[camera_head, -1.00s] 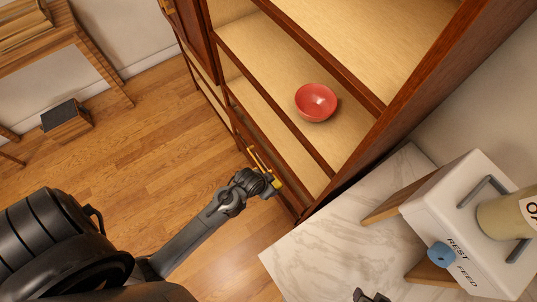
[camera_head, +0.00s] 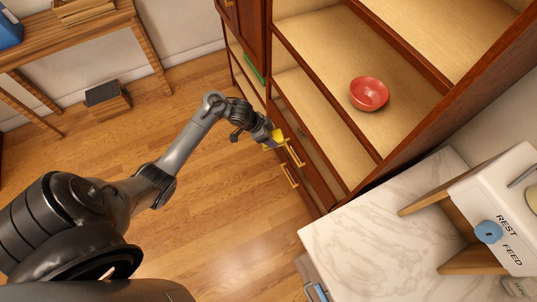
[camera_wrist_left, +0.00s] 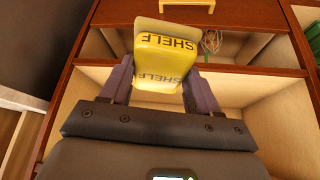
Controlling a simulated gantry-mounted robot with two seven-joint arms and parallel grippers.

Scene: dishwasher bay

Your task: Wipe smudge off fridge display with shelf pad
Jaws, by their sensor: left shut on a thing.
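My left gripper (camera_head: 268,138) is shut on a yellow shelf pad (camera_wrist_left: 160,62) marked "SHELF". In the left wrist view the pad sits between the two fingers (camera_wrist_left: 158,82). In the head view the pad (camera_head: 275,136) shows as a small yellow piece at the gripper's tip, by the front of the wooden cabinet (camera_head: 335,180). I see no fridge display or smudge in either view. My right gripper is not in view.
A red bowl (camera_head: 369,93) stands on a cabinet shelf. Yellow handles (camera_head: 289,175) stick out from the cabinet front. A white appliance (camera_head: 500,205) with a blue knob stands above a marble counter (camera_head: 370,235). Open wooden floor (camera_head: 225,215) lies left of the cabinet.

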